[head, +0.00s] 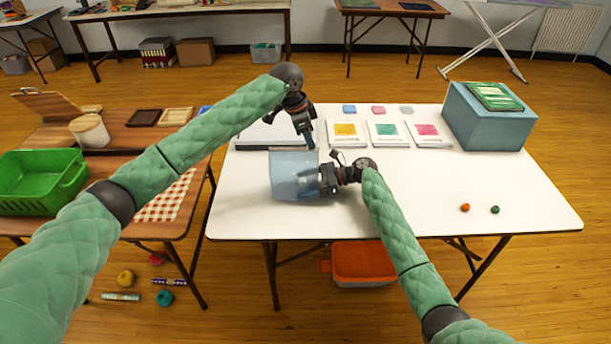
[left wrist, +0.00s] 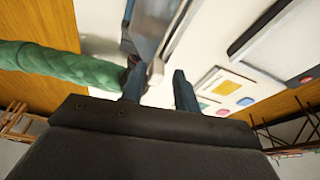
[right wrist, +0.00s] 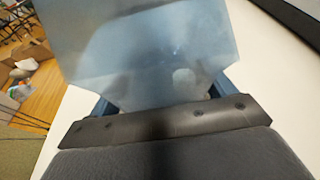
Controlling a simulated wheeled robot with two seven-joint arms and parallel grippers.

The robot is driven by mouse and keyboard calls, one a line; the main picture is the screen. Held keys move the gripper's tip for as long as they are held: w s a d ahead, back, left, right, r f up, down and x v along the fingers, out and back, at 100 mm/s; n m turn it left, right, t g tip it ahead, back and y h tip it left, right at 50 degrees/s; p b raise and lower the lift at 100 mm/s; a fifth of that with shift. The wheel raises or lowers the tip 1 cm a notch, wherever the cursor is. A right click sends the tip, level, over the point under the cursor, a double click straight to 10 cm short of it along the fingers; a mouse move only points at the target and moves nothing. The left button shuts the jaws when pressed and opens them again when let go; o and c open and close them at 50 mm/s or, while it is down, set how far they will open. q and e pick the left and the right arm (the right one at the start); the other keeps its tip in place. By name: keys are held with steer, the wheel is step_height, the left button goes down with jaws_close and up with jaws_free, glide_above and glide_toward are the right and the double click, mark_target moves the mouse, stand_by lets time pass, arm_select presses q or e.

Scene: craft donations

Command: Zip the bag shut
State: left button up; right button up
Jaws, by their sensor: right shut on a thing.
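The bag (head: 291,172) is translucent pale blue and stands near the left front part of the white table (head: 430,195). My right gripper (head: 324,180) is shut on the bag's right side; in the right wrist view the bag (right wrist: 150,45) fills the space between the fingers. My left gripper (head: 309,142) points down over the bag's top right corner. In the left wrist view its fingers (left wrist: 160,88) are apart. A small pale tab, seemingly the zip slider (left wrist: 155,71), shows between them, nearer the left finger. Whether a finger touches it is unclear.
Behind the bag lie a flat grey-white case (head: 255,136) and several cards with coloured squares (head: 386,131). A blue box (head: 488,120) stands at the back right. Two small balls (head: 465,208) lie at the right front. The table's middle right is clear.

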arm_select(q)
steer(key=shift+r, duration=3.5)
arm_select(e)
steer(key=o, duration=0.7)
steer(key=shift+c, duration=0.2)
